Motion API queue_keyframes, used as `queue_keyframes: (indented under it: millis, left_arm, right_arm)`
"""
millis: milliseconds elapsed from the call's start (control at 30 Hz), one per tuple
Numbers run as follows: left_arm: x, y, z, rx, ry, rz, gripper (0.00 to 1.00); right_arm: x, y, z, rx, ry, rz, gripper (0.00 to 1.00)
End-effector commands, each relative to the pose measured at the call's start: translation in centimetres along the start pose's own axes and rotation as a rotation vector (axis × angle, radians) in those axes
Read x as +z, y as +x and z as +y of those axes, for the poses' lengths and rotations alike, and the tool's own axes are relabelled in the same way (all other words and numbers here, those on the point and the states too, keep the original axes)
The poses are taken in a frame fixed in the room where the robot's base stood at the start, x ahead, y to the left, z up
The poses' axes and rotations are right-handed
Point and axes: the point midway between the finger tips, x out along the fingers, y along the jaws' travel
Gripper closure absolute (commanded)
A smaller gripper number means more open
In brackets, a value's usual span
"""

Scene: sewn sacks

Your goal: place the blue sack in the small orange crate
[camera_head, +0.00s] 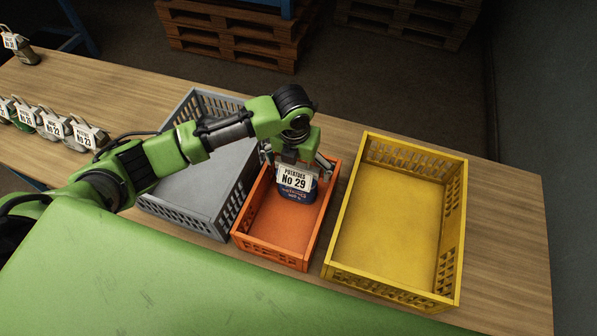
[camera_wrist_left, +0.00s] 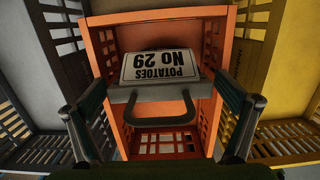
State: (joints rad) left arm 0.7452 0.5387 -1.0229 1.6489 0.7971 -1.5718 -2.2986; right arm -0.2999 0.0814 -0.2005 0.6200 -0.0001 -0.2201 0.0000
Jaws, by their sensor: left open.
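The blue sack (camera_head: 297,194) stands inside the small orange crate (camera_head: 270,255), toward its far end. Its white label reads "POTATOES No 29". In the left wrist view the sack's label (camera_wrist_left: 160,66) and grey carrying loop (camera_wrist_left: 160,121) show, with orange crate walls (camera_wrist_left: 214,50) around them; the sack's body is mostly hidden. My left gripper (camera_head: 297,166) is open just above the sack. Its fingers (camera_wrist_left: 163,106) are spread wide on either side of the label and loop, apart from them. My right gripper is not in view.
A grey crate (camera_head: 180,215) stands left of the orange one, and a yellow crate (camera_head: 395,286) stands to its right; both look empty. Several labelled sacks (camera_head: 52,125) line the table's left part. The wooden table (camera_head: 510,250) is bare at right.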

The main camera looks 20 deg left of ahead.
Motion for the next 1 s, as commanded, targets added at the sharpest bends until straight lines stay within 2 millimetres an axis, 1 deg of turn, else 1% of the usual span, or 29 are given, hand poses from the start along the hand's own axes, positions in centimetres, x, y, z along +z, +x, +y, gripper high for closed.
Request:
queue_keyframes:
  millis: [33,200,300,400,500,600,1000]
  left_arm:
    - [0.2,-1.1,0.0,-0.002,0.001,-0.006,0.02]
    - [0.1,-4.8,0.0,-0.002,0.000,-0.005,0.02]
    - [0.1,-6.6,0.0,-0.001,0.000,-0.003,0.02]
    - [0.1,-7.9,0.0,-0.002,-0.001,-0.002,0.02]
    - [0.1,-8.7,0.0,0.000,-0.001,-0.001,0.02]
    - [0.0,-9.0,0.0,0.000,0.000,0.001,0.02]
    - [0.0,-9.0,0.0,0.000,-0.001,0.001,0.02]
  right_arm:
    - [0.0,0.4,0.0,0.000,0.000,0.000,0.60]
    - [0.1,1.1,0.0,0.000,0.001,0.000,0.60]
    - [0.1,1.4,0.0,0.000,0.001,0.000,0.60]
    - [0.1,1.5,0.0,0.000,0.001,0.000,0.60]
    - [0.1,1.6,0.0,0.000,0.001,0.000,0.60]
    - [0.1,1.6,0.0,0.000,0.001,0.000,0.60]
    - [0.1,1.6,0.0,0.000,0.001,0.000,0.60]
